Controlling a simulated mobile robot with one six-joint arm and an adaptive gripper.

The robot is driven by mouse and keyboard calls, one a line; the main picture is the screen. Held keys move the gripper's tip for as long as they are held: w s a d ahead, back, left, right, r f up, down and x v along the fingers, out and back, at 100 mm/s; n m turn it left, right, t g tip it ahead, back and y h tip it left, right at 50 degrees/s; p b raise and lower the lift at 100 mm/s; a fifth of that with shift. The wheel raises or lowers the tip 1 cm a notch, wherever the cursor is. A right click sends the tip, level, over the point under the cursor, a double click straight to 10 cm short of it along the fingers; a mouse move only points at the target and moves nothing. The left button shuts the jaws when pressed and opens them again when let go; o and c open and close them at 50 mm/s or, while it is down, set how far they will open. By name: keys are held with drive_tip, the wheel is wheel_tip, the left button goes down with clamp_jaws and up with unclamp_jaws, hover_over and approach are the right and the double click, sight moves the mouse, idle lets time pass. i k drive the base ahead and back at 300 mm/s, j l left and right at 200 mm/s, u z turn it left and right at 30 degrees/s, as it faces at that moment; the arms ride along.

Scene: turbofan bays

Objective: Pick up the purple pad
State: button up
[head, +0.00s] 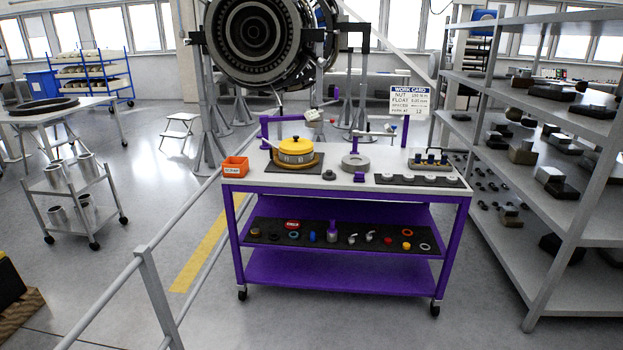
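I cannot make out for sure which thing is the purple pad. A small purple piece (332,233) stands upright on the dark mat of the cart's middle shelf, between a blue piece (312,237) and a grey fitting (351,239). Its shape is too small to tell clearly. The cart (345,213) has a purple frame and purple lower shelves. My gripper is not in view.
The white cart top (340,182) carries a yellow-capped round part (295,148), a grey ring (355,163), an orange bin (235,167) and a work card (410,101). A grey railing (150,285) runs at left. Grey shelving (540,150) stands close at right.

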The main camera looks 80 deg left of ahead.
sight(360, 177)
drive_tip(key=u, duration=2.45)
drive_tip(key=i, duration=2.3)
